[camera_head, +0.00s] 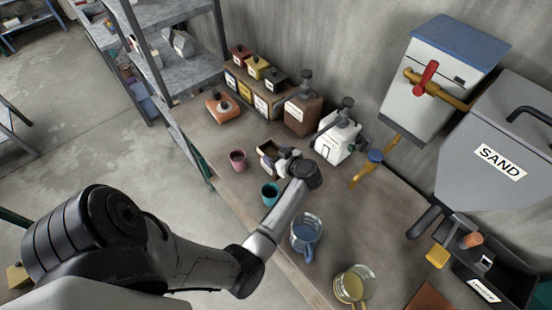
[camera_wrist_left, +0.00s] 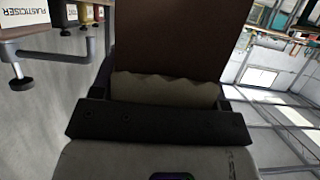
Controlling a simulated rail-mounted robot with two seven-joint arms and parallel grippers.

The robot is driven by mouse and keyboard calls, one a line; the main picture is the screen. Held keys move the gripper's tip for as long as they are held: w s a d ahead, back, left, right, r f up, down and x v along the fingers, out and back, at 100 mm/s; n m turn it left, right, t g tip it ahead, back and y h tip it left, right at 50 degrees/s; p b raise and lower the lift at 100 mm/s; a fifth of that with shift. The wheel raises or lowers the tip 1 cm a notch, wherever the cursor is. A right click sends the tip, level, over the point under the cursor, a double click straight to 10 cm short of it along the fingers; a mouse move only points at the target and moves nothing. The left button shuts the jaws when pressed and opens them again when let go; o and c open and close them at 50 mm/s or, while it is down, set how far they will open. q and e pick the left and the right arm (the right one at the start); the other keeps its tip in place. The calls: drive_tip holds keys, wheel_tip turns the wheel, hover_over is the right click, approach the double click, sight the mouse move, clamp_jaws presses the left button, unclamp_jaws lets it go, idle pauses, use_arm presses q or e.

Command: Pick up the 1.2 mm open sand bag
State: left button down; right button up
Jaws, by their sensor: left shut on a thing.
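A small open-topped bag (camera_head: 266,158), brown and cream with a dark opening, is at my left gripper (camera_head: 282,162) above the middle of the workbench in the head view. In the left wrist view the bag (camera_wrist_left: 165,88) fills the space between the dark fingers, a brown face above a jagged cream band. My left gripper is shut on it. I cannot read a grain size on it. The wrist partly hides the bag in the head view, and I cannot tell whether it touches the bench. My right gripper is not in view.
A pink cup (camera_head: 238,160), a teal cup (camera_head: 270,193), a blue jug (camera_head: 307,236) and a yellow-tinted jug (camera_head: 354,285) line the bench's front. Behind stand a brown pump container (camera_head: 303,112) and a white one (camera_head: 337,138). A grey SAND hopper (camera_head: 485,150) is at right.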

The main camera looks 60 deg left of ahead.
use_arm(q)
drive_tip(key=shift+r, duration=1.85)
drive_tip(key=shift+r, duration=0.15)
